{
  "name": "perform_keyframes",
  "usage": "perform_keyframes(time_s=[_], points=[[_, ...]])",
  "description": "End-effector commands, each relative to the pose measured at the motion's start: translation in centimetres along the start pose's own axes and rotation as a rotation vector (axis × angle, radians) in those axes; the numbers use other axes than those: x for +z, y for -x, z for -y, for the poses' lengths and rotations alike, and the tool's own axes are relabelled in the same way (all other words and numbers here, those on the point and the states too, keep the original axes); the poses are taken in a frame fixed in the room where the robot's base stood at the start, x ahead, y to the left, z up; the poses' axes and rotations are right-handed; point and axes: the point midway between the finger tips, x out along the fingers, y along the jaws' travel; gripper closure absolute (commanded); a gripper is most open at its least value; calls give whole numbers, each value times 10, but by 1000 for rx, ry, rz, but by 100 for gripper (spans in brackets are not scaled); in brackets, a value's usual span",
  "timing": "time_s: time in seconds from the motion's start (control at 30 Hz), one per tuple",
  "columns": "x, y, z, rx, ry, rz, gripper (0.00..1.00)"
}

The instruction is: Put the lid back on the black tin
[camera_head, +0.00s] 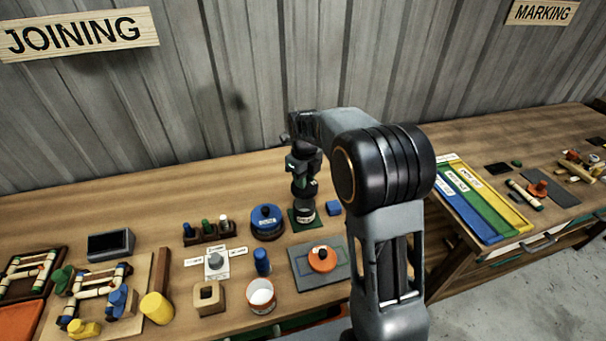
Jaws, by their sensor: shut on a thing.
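The black tin (305,216), with a pale label on its side, stands on a small green mat (293,222) toward the back of the bench. My gripper (304,186) points down directly above it and is shut on a dark piece that looks like the black lid. The gripper and the dark lid blend together, so the lid's edges are hard to make out. I cannot tell whether the lid touches the tin's rim or is just above it.
A blue lidded tin (267,226) stands close to the left and a small blue block (334,208) to the right. In front are an orange lid (322,260) on a grey mat (338,274), an open orange-and-white tin (261,297) and a blue cylinder (262,262).

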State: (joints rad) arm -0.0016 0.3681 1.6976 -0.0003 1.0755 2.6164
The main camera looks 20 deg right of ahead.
Motion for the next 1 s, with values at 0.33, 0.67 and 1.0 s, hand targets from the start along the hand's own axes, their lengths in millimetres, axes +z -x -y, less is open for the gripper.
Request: perform_keyframes(time_s=[0.33, 0.67, 1.0], points=[[-1, -26, 2, 0, -3, 0, 97], [-1, -54, 2, 1, -4, -1, 97], [-1, -61, 2, 0, -3, 0, 97]])
